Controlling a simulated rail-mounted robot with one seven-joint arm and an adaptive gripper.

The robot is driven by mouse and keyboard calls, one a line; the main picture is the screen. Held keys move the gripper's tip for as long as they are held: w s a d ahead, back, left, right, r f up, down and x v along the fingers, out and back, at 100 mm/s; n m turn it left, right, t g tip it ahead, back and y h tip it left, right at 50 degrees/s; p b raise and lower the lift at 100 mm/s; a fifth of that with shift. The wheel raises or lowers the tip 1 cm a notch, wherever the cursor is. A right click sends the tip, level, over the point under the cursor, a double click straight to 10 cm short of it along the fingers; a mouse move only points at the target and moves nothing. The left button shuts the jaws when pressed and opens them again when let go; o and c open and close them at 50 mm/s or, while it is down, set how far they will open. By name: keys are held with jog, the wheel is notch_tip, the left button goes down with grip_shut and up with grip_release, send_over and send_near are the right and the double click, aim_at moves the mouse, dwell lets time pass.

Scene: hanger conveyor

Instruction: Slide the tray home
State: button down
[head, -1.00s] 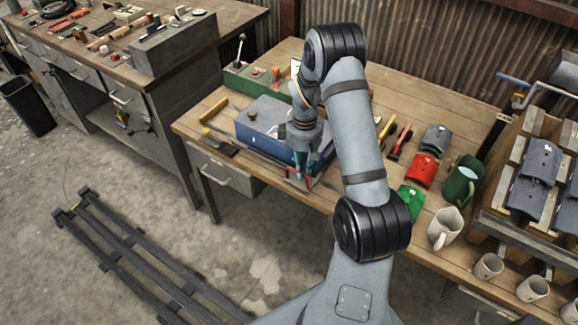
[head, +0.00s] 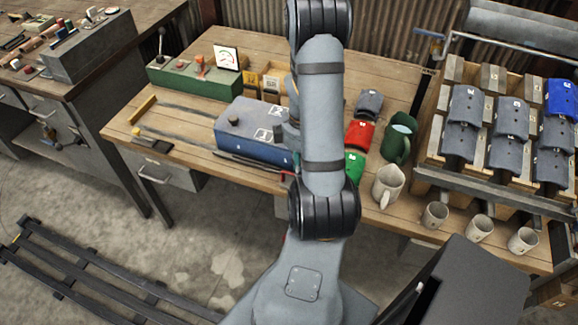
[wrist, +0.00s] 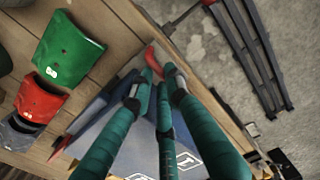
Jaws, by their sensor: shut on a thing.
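The tray (head: 250,132), a blue box with a grey top, sits on dark rails (head: 185,142) on the wooden table. Bare rail shows on its left, between it and a yellow block (head: 143,109). My gripper (wrist: 155,78) is at the tray's front right edge, its teal fingers shut on a red handle (wrist: 152,59). In the wrist view, the tray's blue side (wrist: 97,112) lies beneath the fingers.
Red (head: 360,134), green (head: 354,166) and grey (head: 369,103) curved pieces lie right of my arm, beside a green mug (head: 397,138) and a white pitcher (head: 388,185). A control panel (head: 195,76) with a lever stands behind the tray. A rack (head: 425,160) stands at right.

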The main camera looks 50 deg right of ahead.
jog(key=shift+s, duration=0.2)
jog(key=c, duration=1.9)
grip_release()
jog(key=shift+s+d, duration=0.15)
jog(key=shift+o, duration=1.2)
jog(key=shift+w+r, duration=0.2)
jog(key=shift+r, duration=0.35)
notch_tip(320, 180, up, 11)
